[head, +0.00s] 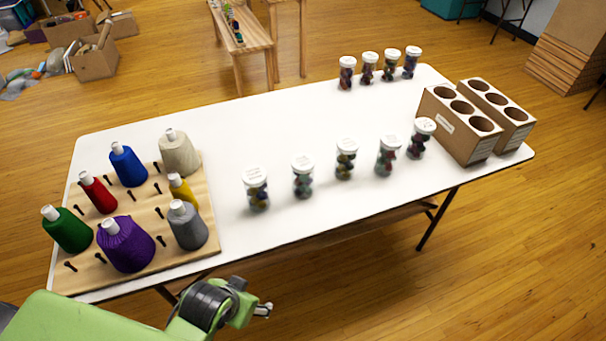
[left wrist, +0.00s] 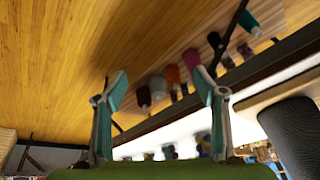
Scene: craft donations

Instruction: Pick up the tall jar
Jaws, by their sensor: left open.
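A front row of several clear jars with white lids (head: 303,177) stands on the white table (head: 270,130). A back row of similar jars (head: 368,67) stands near the far edge. All hold colourful small pieces and look close in height; I cannot tell which is the tall jar. My left gripper (head: 263,309) is in front of the table's near edge, apart from the jars. In the left wrist view its two teal-padded fingers (left wrist: 160,90) are spread, with nothing between them. My right gripper is not in view.
A wooden peg board (head: 205,235) with several thread cones, including a purple one (head: 126,245), fills the table's left end. Two cardboard holders with round holes (head: 447,135) stand at the right end. The table's middle between the jar rows is clear.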

